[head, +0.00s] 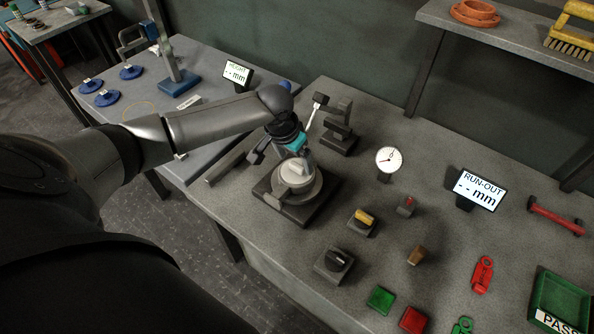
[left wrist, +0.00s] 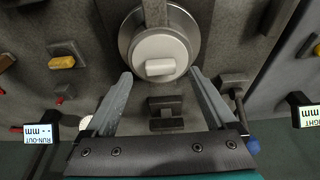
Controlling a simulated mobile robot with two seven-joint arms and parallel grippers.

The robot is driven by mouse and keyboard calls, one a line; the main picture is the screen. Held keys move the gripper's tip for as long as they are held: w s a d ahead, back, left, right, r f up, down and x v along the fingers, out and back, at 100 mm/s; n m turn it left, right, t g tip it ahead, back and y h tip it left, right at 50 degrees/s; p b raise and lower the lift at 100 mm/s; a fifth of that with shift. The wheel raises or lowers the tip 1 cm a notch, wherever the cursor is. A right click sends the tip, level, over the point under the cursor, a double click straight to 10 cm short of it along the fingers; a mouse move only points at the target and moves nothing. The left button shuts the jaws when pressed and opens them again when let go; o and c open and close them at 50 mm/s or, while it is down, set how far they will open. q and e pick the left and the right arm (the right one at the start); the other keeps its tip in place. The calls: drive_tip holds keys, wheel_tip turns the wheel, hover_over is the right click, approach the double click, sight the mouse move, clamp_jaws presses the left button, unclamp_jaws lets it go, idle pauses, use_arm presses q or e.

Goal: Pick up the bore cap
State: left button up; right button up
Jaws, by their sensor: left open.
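The bore cap (head: 291,179) is a pale round disc with a raised bar grip on top. It sits on a round grey part in a dark square fixture (head: 268,197) on the bench. In the left wrist view the cap (left wrist: 146,47) lies just beyond the fingertips, with its bar grip centred between them. My left gripper (head: 284,158) is open and empty, pointing down above the cap; both fingers show in the left wrist view (left wrist: 161,76). In the head view the gripper partly hides the cap. My right gripper is not in view.
A dark stand (head: 340,138) and a dial gauge (head: 388,160) stand close behind the fixture. A yellow-topped switch (head: 362,219) and a black knob (head: 334,262) lie in front and to the right. A run-out display (head: 476,189) and green tray (head: 541,298) are farther right.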

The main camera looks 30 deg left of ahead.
use_arm(q)
drive_tip(key=shift+x, duration=1.3)
drive_tip(key=c, duration=1.4)
drive_tip(key=shift+r, duration=0.15)
drive_tip(key=v, duration=0.3)
drive_tip(key=shift+w+r, duration=0.2)
drive_tip(key=shift+r, duration=0.1)
drive_tip(key=s, duration=0.5)
drive_tip(key=s+a, duration=0.1)
drive_tip(key=s, duration=1.1)
drive_tip(key=shift+s+a+f, duration=0.1)
drive_tip(key=shift+s+a, duration=0.1)
drive_tip(key=shift+s, duration=0.05)
